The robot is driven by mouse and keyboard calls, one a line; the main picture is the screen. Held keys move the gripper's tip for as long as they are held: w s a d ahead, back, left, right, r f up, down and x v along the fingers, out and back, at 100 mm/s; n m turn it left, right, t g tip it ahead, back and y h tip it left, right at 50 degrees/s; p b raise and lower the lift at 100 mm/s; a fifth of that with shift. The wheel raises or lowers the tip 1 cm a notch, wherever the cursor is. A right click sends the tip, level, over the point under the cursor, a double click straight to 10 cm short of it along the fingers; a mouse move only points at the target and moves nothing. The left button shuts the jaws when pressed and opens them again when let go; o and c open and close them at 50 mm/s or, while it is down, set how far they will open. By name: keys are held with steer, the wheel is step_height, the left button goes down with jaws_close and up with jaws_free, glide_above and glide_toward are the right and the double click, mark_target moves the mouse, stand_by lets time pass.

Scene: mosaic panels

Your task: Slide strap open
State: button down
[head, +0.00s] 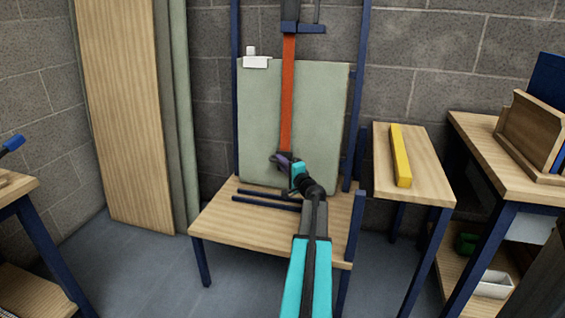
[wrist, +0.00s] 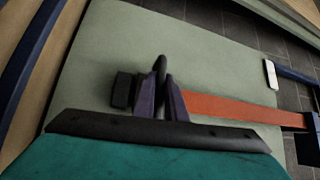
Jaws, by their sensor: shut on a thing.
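The orange-red strap (head: 288,95) runs down the front of a grey-green panel (head: 260,110) that leans upright on a wooden-topped stand. It also shows in the wrist view (wrist: 235,108), stretching to the right from my gripper. My gripper (head: 283,161) is at the strap's lower end, close to the panel face. In the wrist view its two purple fingers (wrist: 160,85) are shut on a dark upright handle (wrist: 160,66) at the strap's end. A dark block (wrist: 122,90) sits just left of the fingers. The fingers hide part of the strap end.
A dark blue bracket (head: 303,27) is at the strap's top. A white clip (head: 254,62) sits on the panel's upper left edge. A side table (head: 425,180) with a yellow bar (head: 400,156) stands right. Tall boards (head: 122,110) lean at the left.

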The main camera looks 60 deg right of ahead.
steer(key=shift+a+f, duration=0.2)
steer(key=shift+f, duration=0.15)
steer(key=c, duration=1.8)
jaws_free()
steer(key=shift+d+r, duration=0.1)
steer(key=shift+s, duration=0.1)
steer(key=p+v, duration=0.2)
steer(key=v, duration=1)
steer(key=shift+p, duration=0.35)
